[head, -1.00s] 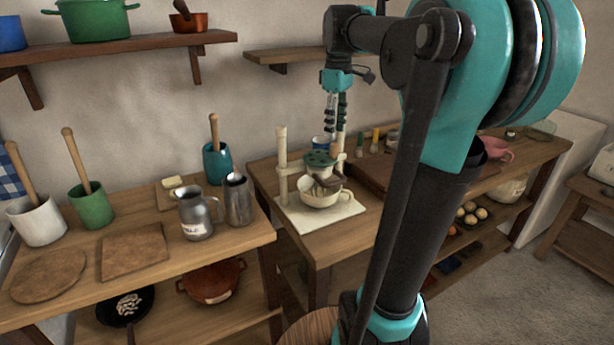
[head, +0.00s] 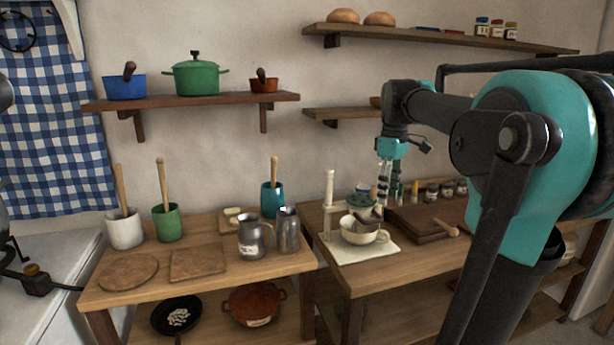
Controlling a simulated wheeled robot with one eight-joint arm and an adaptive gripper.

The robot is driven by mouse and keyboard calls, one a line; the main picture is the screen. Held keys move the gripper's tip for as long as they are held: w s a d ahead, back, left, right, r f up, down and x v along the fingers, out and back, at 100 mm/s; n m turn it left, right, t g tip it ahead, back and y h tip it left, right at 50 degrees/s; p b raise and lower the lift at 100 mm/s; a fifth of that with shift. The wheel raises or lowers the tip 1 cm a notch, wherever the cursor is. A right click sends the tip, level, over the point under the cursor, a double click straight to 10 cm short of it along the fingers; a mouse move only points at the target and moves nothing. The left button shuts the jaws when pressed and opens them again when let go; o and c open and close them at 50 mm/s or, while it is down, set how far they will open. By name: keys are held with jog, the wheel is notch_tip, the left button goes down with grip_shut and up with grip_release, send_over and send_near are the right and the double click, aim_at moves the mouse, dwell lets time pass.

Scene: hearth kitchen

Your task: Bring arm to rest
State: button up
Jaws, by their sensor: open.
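My gripper (head: 382,192) hangs pointing down from my raised arm (head: 432,108) in the head view. Its thin fingers are open, and I see nothing held between them. The fingers are above a cream cup (head: 363,235) that stands on a pale board (head: 374,250) on the right-hand wooden table.
A cream post (head: 328,203) stands left of the cup. A dark wooden board (head: 425,220) and several small jars lie to its right. A metal jug (head: 249,238) and tumbler (head: 288,229) stand on the left table (head: 215,275). Shelves with pots (head: 197,78) and bread (head: 343,15) hang above.

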jog(key=s+a+f+m+t, duration=0.1)
jog(key=s+f+m, duration=0.2)
jog(key=f, duration=0.7)
jog(key=s+a+f+m+t, duration=0.1)
jog(key=s+f+m, duration=0.2)
jog(key=s+f, duration=0.5)
jog(key=s+a+f+m+t, duration=0.1)
jog(key=s+f, duration=0.5)
jog(key=f, duration=0.6)
jog(key=shift+m+t, duration=0.6)
jog(key=shift+m, duration=0.6)
